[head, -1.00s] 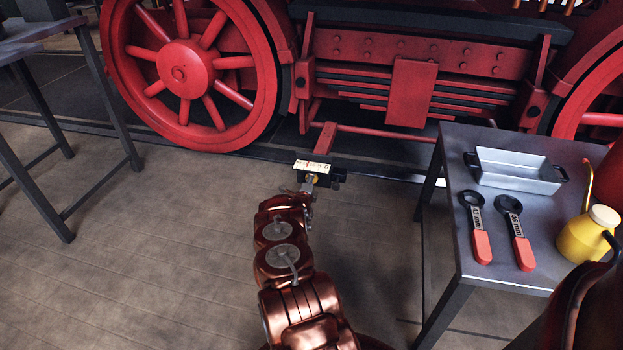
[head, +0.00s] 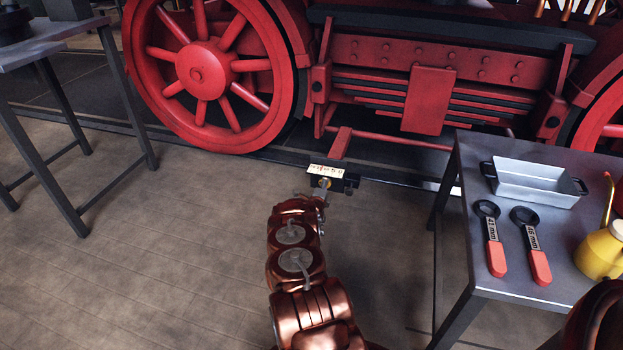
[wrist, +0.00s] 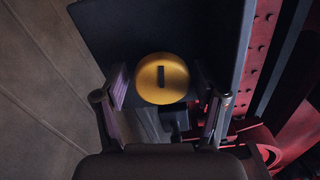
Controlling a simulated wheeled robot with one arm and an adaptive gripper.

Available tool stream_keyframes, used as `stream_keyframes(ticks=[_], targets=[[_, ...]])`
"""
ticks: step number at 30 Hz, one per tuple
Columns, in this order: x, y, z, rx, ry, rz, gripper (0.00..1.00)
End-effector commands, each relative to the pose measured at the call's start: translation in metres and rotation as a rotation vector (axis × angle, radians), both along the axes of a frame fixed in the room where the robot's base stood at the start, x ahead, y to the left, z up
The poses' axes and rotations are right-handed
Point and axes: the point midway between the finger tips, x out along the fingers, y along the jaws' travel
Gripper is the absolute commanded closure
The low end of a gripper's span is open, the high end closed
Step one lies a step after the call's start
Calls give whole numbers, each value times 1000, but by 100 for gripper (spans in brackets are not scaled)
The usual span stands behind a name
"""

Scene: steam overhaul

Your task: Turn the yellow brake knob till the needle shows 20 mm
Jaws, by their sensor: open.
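The yellow brake knob (wrist: 161,78) shows in the wrist view as a round face with a dark upright slot. It sits between the two spread fingers of my gripper (wrist: 159,92), with a gap visible on each side. In the head view the knob (head: 325,183) is a small yellow spot at the end of my gripper (head: 322,194). Just above it is a pale scale plate (head: 327,171) on a dark block. The marks and the needle on the scale are too small to read.
A red locomotive wheel (head: 205,72) and red frame stand behind. A metal table (head: 470,175) at the right holds a grey tray (head: 535,186), two red-handled wrenches (head: 495,258) and a yellow oil can (head: 600,254). Another table (head: 50,45) stands at the left. Floor left of my arm is clear.

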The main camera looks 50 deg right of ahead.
Motion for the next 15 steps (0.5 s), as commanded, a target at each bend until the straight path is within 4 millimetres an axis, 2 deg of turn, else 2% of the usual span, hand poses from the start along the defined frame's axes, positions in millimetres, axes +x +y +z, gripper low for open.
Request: stream_keyframes(ticks=[5,15], targets=[[4,0,3,-32,63,5,21],[5,1,4,-135,332,5,21]])
